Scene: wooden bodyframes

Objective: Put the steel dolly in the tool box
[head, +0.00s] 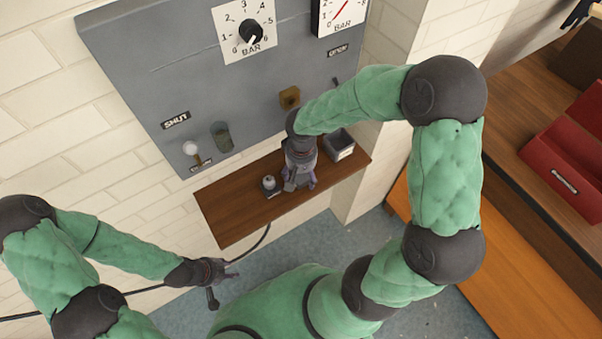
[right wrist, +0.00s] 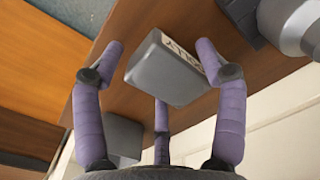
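The steel dolly (right wrist: 165,72) is a grey block with a pale label, lying on the wooden shelf in the right wrist view. My right gripper (right wrist: 162,75) has its purple fingers spread around the block, with gaps visible at the sides. In the head view my right gripper (head: 298,184) is low over the shelf and largely hides the dolly. My left gripper (head: 224,284) is open and empty, below the shelf's left end.
On the wooden shelf (head: 232,212), a small metal piece on a dark base (head: 268,184) stands left of my right gripper. A grey open-topped bin (head: 340,146) is to its right. A grey gauge panel (head: 180,80) rises behind. A wooden bench (head: 535,285) is at the right.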

